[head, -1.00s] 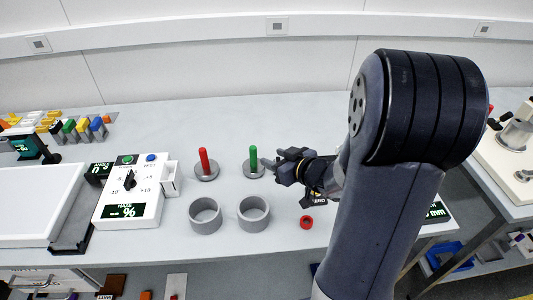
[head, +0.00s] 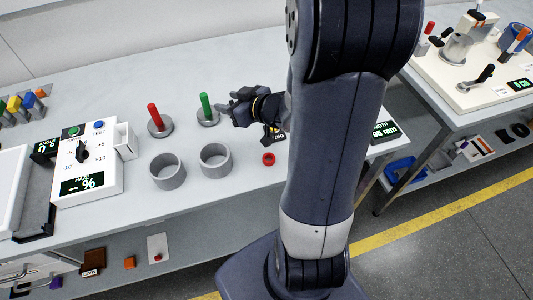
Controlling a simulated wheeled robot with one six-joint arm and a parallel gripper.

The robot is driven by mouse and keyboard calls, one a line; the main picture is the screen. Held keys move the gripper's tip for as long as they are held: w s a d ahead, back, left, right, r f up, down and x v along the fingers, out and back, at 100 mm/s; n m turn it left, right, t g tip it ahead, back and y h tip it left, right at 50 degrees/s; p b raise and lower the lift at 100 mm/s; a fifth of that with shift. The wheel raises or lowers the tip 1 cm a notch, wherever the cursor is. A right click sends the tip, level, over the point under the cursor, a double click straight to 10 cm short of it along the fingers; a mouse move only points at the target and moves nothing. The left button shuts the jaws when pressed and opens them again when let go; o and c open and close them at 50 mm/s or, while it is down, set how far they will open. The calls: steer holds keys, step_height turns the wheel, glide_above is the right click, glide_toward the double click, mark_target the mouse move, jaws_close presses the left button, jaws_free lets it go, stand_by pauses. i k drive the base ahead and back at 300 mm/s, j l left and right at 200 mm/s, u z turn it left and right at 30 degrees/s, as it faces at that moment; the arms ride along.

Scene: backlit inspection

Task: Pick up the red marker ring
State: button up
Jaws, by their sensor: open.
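The red marker ring (head: 268,159) lies flat on the grey bench top, to the right of two grey cups and left of my arm. My gripper (head: 222,108) is above the bench, further back and to the left of the ring. Its fingers point left, close to the green peg (head: 206,104); I cannot tell whether they touch it. The gripper is open, and I see nothing held in it. The ring is in full view and apart from the gripper.
A red peg (head: 155,117) on a round base stands left of the green one. Two open grey cups (head: 215,161) stand near the front edge. A white haze meter (head: 88,163) is at left. A second table (head: 470,88) stands at right beyond a gap.

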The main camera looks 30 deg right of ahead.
mark_target(268, 155)
steer(key=k+l+z, duration=0.4)
steer(key=l+z, duration=0.15)
steer(key=k+l+z, duration=0.15)
steer(key=l+z, duration=0.15)
steer(key=l, duration=0.15)
